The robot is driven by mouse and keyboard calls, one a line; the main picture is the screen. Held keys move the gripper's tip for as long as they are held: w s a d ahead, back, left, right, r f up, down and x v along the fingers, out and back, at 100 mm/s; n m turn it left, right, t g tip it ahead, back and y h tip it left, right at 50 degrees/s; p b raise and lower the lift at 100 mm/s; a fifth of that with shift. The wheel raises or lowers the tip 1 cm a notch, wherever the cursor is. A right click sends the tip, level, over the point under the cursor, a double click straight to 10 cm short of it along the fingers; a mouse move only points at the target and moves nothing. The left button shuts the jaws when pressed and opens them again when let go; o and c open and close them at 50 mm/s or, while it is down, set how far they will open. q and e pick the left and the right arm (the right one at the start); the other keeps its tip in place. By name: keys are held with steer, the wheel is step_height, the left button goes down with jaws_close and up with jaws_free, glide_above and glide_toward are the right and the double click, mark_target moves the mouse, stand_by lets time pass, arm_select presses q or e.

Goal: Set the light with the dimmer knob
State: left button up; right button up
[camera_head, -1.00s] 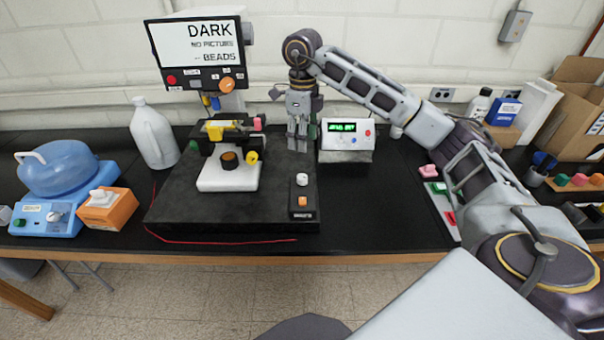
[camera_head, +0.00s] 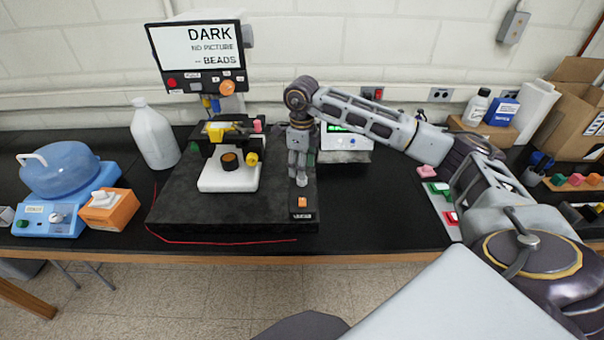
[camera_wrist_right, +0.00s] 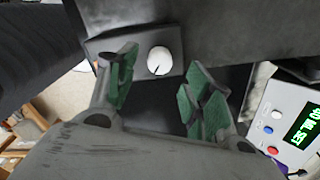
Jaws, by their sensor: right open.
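The white dimmer knob (camera_head: 302,181) sits on a small dark control box above an orange button (camera_head: 302,202), at the front right of the dark platform. My right gripper (camera_head: 299,172) points down over the knob, its fingers partly covering it. In the right wrist view, the knob (camera_wrist_right: 159,61) shows a dark pointer mark and lies between the lines of the two spread green-padded fingers (camera_wrist_right: 163,85), nearer the left one. The gripper is open; I see no clear contact. The monitor (camera_head: 198,55) reads "DARK, NO PICTURE, BEADS". My left gripper is out of view.
A microscope-like device (camera_head: 228,178) stands left of my right gripper. A lit green display box (camera_head: 345,142) is just behind the arm. A white jug (camera_head: 153,135), blue device (camera_head: 62,175) and orange box (camera_head: 110,208) stand left. The front bench strip is mostly clear.

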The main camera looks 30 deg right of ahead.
steer(key=shift+f+p, duration=0.35)
steer(key=shift+f, duration=1.8)
steer(key=c, duration=1)
